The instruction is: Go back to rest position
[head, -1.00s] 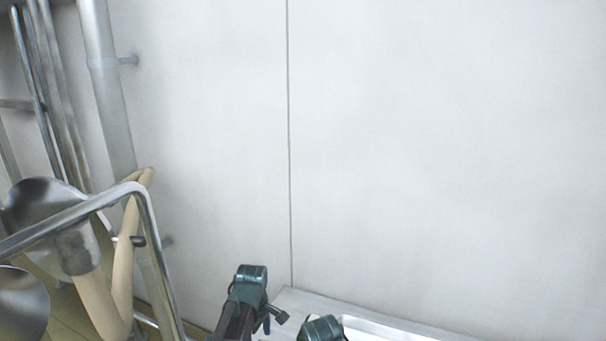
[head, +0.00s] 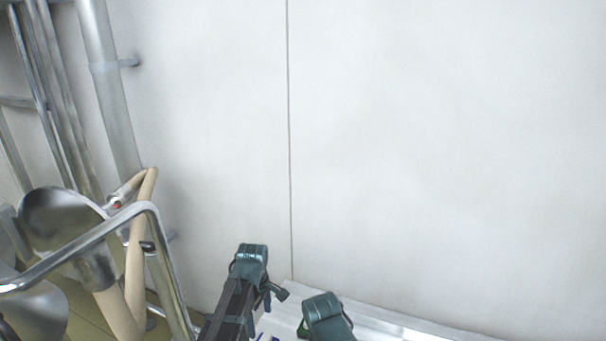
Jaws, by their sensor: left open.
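My left gripper (head: 272,296) shows at the bottom of the head view, left of centre, as small dark parts beside a dark teal and black arm piece. It is open, and nothing shows held in it. It is above a pale surface in front of the wall. A second dark teal piece of my own body stands to its right at the bottom edge. My right gripper's jaws do not show.
A pale wall (head: 440,150) with a vertical seam fills most of the view. A pale ledge or tray (head: 385,325) runs along its foot. At left are a bent metal rail (head: 95,235), metal cups (head: 62,215), a tan tube (head: 137,255) and wall pipes (head: 105,80).

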